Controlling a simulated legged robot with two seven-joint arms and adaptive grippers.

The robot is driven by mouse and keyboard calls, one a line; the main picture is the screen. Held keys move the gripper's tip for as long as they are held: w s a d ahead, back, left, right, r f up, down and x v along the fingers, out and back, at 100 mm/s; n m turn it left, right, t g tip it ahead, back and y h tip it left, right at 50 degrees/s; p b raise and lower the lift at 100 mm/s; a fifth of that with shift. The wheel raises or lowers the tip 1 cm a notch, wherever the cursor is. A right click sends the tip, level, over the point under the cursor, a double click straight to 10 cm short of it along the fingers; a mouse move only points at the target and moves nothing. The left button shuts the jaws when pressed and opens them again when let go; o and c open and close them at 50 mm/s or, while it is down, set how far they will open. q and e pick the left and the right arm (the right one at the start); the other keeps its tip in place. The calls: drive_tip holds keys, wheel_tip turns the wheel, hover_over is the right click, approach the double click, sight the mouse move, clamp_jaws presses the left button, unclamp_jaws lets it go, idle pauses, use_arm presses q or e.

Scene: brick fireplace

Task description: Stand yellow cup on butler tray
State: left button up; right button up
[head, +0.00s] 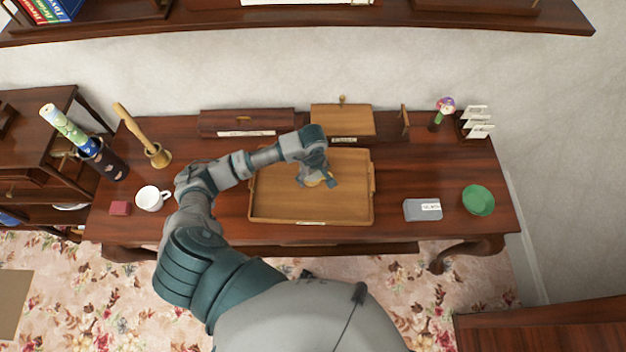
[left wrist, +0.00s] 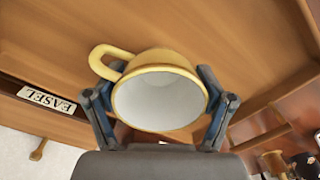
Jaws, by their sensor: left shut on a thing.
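The yellow cup (left wrist: 156,92) has a white inside and a handle on its left in the left wrist view. My left gripper (left wrist: 160,104) is shut on it, one finger at each side, with its open mouth toward the wrist camera. In the head view, my left gripper (head: 318,180) is over the middle of the wooden butler tray (head: 270,203), and only a bit of the cup (head: 312,183) shows below the fingers. I cannot tell whether the cup's base touches the tray. My right gripper is not in view.
On the desk, a white mug (head: 150,198) and red block (head: 120,208) are left of the tray. A grey box (head: 421,210) and green bowl (head: 478,200) are right of it. The tray around the cup looks clear.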

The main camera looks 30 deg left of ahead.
use_arm(q)
wheel_tip(320, 180, down, 3)
drive_tip(key=shift+s+a+r, duration=0.15)
drive_tip(key=shift+r, duration=0.05)
drive_tip(key=shift+f, duration=0.3)
drive_tip(key=shift+d, duration=0.3)
drive_tip(key=shift+d+f, duration=0.1)
drive_tip(key=shift+d, duration=0.1)
drive_tip(key=o, duration=1.7)
drive_tip(key=shift+a, duration=0.2)
drive_tip(key=shift+a, duration=0.2)
